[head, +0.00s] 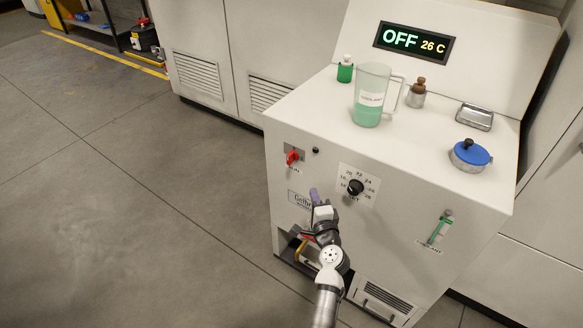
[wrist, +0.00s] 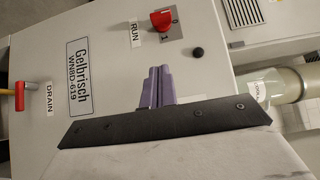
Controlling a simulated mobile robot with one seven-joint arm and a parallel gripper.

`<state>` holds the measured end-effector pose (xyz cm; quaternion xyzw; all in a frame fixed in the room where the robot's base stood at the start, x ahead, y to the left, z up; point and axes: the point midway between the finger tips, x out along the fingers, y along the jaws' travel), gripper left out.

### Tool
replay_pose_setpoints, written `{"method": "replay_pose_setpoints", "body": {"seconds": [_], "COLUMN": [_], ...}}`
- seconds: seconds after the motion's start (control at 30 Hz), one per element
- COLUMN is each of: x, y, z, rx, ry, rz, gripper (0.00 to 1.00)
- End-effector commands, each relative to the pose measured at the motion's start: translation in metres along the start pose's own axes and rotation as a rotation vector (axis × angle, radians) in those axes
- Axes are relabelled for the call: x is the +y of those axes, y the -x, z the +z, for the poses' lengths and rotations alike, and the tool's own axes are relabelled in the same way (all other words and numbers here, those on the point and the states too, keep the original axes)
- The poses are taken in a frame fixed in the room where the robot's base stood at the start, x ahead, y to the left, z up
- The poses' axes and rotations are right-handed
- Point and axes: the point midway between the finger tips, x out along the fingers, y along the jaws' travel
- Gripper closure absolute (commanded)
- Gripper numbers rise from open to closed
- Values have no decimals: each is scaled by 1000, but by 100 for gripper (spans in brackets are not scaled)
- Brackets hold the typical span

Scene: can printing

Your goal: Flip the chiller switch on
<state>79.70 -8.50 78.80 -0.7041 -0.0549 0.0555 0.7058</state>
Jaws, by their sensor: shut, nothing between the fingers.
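The chiller (head: 400,235) is a pale cabinet with a sloped back panel. Its display (head: 414,42) reads "OFF 26 C". The red rotary switch (head: 292,157) is at the upper left of the front face. In the wrist view the red switch (wrist: 161,19) is near the top, beside a RUN label (wrist: 135,33). My gripper (head: 314,194), with purple fingers, is in front of the face, below and right of the switch and apart from it. In the wrist view my gripper's fingers (wrist: 158,87) are together and empty.
A black dial (head: 355,187) is right of my gripper, and a small black button (head: 315,151) is beside the switch. A coolant jug (head: 372,95), bottles and a blue-lidded pot (head: 470,154) stand on top. A drain valve (wrist: 19,97) is at the wrist view's left. The floor left is clear.

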Motion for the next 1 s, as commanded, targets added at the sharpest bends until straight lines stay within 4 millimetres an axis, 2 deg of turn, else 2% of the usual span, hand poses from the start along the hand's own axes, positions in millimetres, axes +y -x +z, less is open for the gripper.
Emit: {"method": "replay_pose_setpoints", "body": {"seconds": [0.2,0.33,0.83,1.0], "x": [-1,-2,-3,-2], "y": [-2,-12,-104,-120], "z": [0,1,1,20], "rx": [-1,-1,-1,-3], "ry": [1,1,1,2], "rz": [-1,-1,-2,0], "gripper": [100,100,100,100]}}
